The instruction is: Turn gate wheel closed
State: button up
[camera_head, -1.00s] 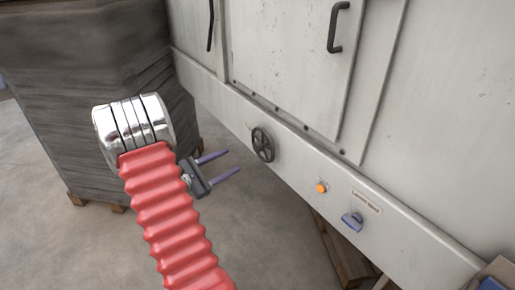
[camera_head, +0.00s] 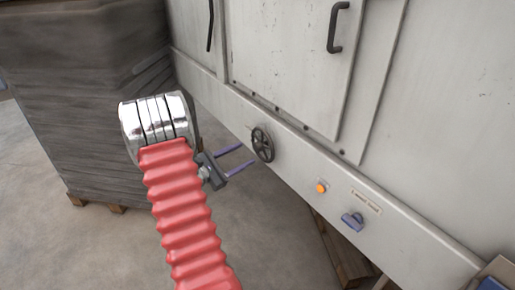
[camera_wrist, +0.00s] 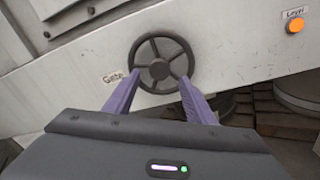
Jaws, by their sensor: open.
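The gate wheel (camera_head: 262,144) is a small dark spoked handwheel on the lower panel of the pale machine. In the wrist view the wheel (camera_wrist: 160,63) is upright, ahead of and between the fingertips, beside a "Gate" label (camera_wrist: 114,77). My gripper (camera_head: 247,156) is open, its two purple fingers pointing at the wheel from the left. In the wrist view my gripper (camera_wrist: 160,84) has one finger at the lower left of the rim and one at the lower right. I cannot tell whether the fingers touch the rim. Nothing is held.
An orange button (camera_head: 321,188) and a blue knob (camera_head: 352,221) sit on the panel right of the wheel. A wrapped pallet stack (camera_head: 80,110) stands at the left. A door handle (camera_head: 338,27) sticks out above. Open floor (camera_head: 110,245) lies below.

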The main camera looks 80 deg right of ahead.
aim_at(255, 148)
jog(key=x, duration=0.8)
grip_shut()
dwell(0.5)
